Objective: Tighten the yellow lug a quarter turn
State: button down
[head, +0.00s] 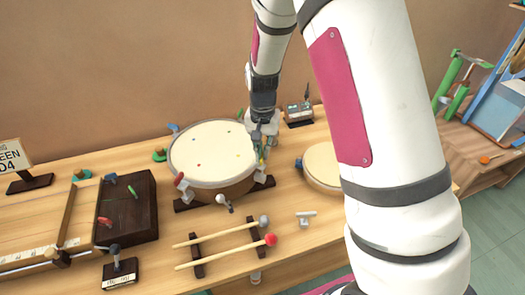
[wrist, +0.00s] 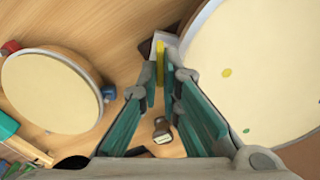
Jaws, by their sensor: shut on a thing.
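The big drum (head: 215,155) with a cream head sits on a dark stand on the bench. Lugs of different colours ring its rim. The yellow lug (wrist: 160,62) shows in the wrist view as a narrow upright strip beside the drum's rim, between my fingertips. My gripper (head: 263,150) is at the drum's right side, pointing down. In the wrist view its teal-padded fingers (wrist: 160,88) are closed in on the yellow lug. The lug's lower part and exact contact are partly hidden by the fingers.
A smaller drum (head: 323,166) stands close to the right of my gripper. A white lug (head: 222,199) and a red lug (head: 180,179) stick out at the big drum's front. Two mallets (head: 225,243) lie on a rack in front. A dark box (head: 128,208) stands left.

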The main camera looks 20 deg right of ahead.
jog(key=c, duration=1.8)
grip_release()
jog(key=shift+r, duration=0.15)
jog(key=shift+r, duration=5.85)
jog(key=s+r+n+t, duration=0.3)
jog(key=s+r, duration=0.9)
jog(key=s, duration=0.2)
jog(key=s+n, duration=0.1)
jog(key=s, duration=0.3)
jog(key=s+r+n+t, duration=0.1)
jog(key=s, duration=0.3)
jog(key=s+n+t, duration=0.1)
jog(key=s, duration=0.3)
jog(key=shift+s+d+r, duration=0.2)
jog(key=shift+s+d, duration=0.05)
jog(key=shift+s, duration=0.1)
